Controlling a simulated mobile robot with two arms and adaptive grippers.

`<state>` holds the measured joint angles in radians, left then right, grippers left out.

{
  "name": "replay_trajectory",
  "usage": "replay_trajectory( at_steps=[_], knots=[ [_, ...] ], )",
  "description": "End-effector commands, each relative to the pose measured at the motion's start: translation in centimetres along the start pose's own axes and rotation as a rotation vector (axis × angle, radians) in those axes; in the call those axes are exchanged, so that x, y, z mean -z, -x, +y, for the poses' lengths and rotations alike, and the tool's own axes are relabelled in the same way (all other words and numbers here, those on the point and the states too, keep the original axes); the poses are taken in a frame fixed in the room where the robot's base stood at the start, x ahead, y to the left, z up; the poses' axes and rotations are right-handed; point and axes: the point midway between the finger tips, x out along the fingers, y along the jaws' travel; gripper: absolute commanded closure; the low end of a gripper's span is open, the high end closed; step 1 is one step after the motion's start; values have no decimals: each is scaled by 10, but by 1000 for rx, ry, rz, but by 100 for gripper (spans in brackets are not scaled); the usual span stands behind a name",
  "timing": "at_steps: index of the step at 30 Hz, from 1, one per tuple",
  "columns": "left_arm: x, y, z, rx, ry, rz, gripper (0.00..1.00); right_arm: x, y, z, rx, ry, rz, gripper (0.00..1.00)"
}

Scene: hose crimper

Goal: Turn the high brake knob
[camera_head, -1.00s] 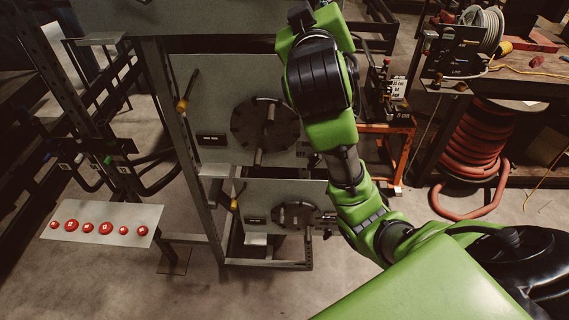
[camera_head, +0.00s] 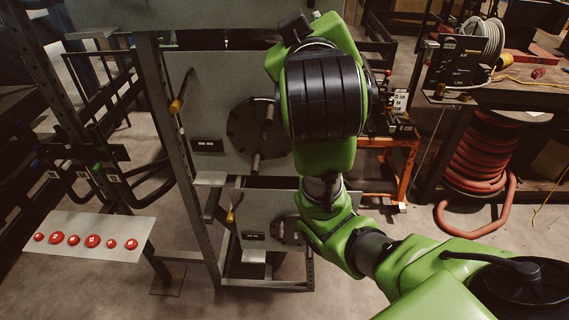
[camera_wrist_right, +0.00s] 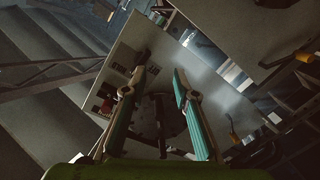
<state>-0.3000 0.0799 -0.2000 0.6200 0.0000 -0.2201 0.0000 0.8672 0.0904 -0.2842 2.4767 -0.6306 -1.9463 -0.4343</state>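In the head view a large dark round disc with a bar handle (camera_head: 256,128) is on the upper grey panel. A smaller dark disc (camera_head: 285,229) is on the lower panel, partly behind my right arm. I cannot tell which part is the high brake knob. My right arm covers the right sides of both panels, and its gripper cannot be made out there. In the right wrist view my right gripper (camera_wrist_right: 160,75) has two teal-padded fingers spread apart with nothing between them. A dark disc (camera_wrist_right: 160,115) on a panel lies beyond the fingers, apart from them. My left gripper is not in view.
Yellow-handled levers sit left of the discs, upper (camera_head: 177,104) and lower (camera_head: 231,214). A plate with several red buttons (camera_head: 92,222) stands at the left. A red hose reel (camera_head: 484,155) is under the bench at the right. Bare floor shows in front.

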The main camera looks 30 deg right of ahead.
Motion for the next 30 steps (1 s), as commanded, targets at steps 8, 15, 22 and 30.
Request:
replay_trajectory(
  at_steps=[8, 15, 22, 30],
  knots=[
    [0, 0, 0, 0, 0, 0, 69, -39, -13, -39, 86, 36, -62, 73],
    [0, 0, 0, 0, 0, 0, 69, -75, -19, -71, 159, 57, -116, 73],
    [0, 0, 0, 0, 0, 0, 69, -111, -20, -100, 230, 75, -170, 73],
    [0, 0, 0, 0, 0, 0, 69, -155, -17, -132, 311, 88, -237, 73]
  ],
)
